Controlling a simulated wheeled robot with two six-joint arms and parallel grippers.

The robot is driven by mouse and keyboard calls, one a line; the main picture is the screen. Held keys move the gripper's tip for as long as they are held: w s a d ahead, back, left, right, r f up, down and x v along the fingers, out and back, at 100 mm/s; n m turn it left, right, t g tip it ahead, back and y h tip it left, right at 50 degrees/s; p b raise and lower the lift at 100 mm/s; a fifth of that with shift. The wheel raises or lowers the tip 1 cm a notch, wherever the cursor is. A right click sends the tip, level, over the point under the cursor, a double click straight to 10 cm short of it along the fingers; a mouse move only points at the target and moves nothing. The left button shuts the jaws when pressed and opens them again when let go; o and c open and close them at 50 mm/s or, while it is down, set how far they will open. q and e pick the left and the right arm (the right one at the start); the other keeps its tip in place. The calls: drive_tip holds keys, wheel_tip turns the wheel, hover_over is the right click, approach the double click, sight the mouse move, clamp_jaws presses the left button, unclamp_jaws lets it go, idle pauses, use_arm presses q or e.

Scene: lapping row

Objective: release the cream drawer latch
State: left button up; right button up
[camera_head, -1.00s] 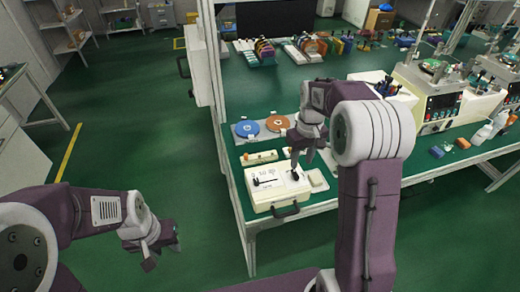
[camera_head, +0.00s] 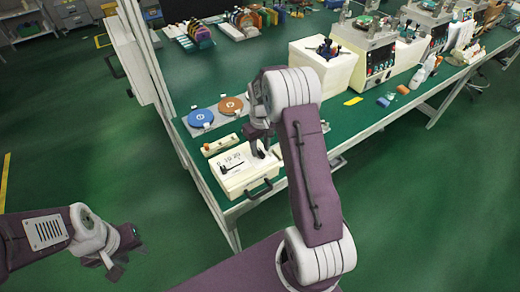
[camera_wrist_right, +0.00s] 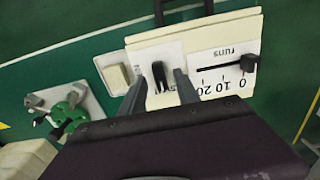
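The cream drawer box (camera_head: 236,182) stands at the front corner of the green bench, with a black handle (camera_head: 259,188) on its front. The handle also shows at the top of the right wrist view (camera_wrist_right: 184,10). A black latch lever (camera_wrist_right: 160,76) stands on a white plate on the box top. My right gripper (camera_wrist_right: 158,84) is open, one finger on each side of the latch; contact cannot be told. In the head view the right gripper (camera_head: 259,148) is over the box's right part. My left gripper (camera_head: 124,257) is open and empty over the floor at lower left.
A slider scale marked "runs" (camera_wrist_right: 224,68) lies beside the latch on the box top. A cream block (camera_wrist_right: 118,77) is on the other side. Blue (camera_head: 201,117) and orange (camera_head: 231,105) discs lie behind the box. A white machine (camera_head: 322,66) stands further back.

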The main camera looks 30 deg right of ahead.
drive_tip(key=shift+s+f, duration=0.1)
drive_tip(key=shift+f, duration=0.45)
clamp_jaws()
